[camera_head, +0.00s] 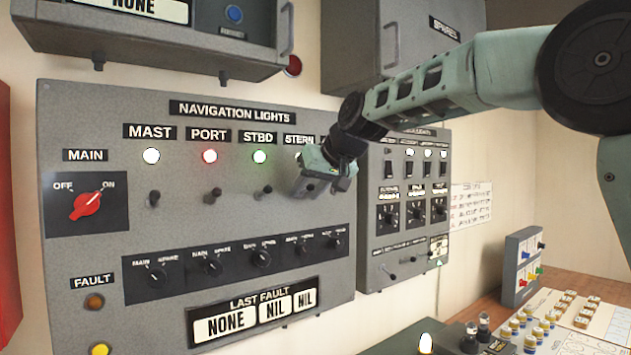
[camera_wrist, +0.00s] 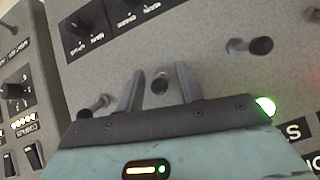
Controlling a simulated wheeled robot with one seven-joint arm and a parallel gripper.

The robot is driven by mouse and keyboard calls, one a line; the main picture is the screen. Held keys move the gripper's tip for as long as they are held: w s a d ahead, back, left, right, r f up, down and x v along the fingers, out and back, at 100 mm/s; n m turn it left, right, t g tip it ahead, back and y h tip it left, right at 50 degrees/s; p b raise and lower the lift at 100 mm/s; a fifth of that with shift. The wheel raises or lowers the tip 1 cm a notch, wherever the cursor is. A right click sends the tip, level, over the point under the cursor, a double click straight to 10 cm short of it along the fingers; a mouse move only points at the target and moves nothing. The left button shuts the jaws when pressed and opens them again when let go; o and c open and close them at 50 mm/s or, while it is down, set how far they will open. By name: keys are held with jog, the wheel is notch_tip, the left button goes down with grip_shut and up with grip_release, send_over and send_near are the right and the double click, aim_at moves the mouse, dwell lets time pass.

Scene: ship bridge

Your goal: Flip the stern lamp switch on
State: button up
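The grey navigation lights panel (camera_head: 250,210) is on the wall, with the STERN label (camera_head: 299,140) at its upper right. My gripper (camera_head: 322,182) is in front of the panel below that label and hides the stern switch in the head view. In the wrist view, my gripper (camera_wrist: 157,76) is open, with one finger on each side of a short dark-tipped toggle, the stern switch (camera_wrist: 160,86). I cannot tell whether the fingers touch it or which way it is set. The stern lamp is mostly hidden behind my gripper.
Mast (camera_head: 154,198), port (camera_head: 212,195) and starboard (camera_head: 263,190) toggles stand to the left, under lit white, red and green lamps. Another toggle (camera_wrist: 95,106) is close beside the left finger. Rotary knobs (camera_head: 262,257) line the panel below. A second switch panel (camera_head: 412,250) is to the right.

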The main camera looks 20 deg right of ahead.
jog(key=b+v, duration=0.4)
jog(key=v, duration=1.3)
jog(key=shift+s, duration=0.15)
jog(key=s+a+f+n+g, duration=0.1)
jog(key=s+a+f+g, duration=0.2)
jog(key=f, duration=0.5)
jog(key=s+a+f+n, duration=0.1)
jog(key=s+a+f, duration=0.2)
jog(key=a+f, duration=0.3)
jog(key=s+a+f+g, duration=0.2)
jog(key=s+a+f, duration=0.15)
jog(key=f, duration=0.55)
jog(key=s+d+f+n+g+h, duration=0.1)
jog(key=s+f+n+g+h, duration=0.2)
jog(key=s+f, duration=1.9)
jog(key=shift+d+n+g, duration=0.25)
jog(key=shift+n+g, duration=0.25)
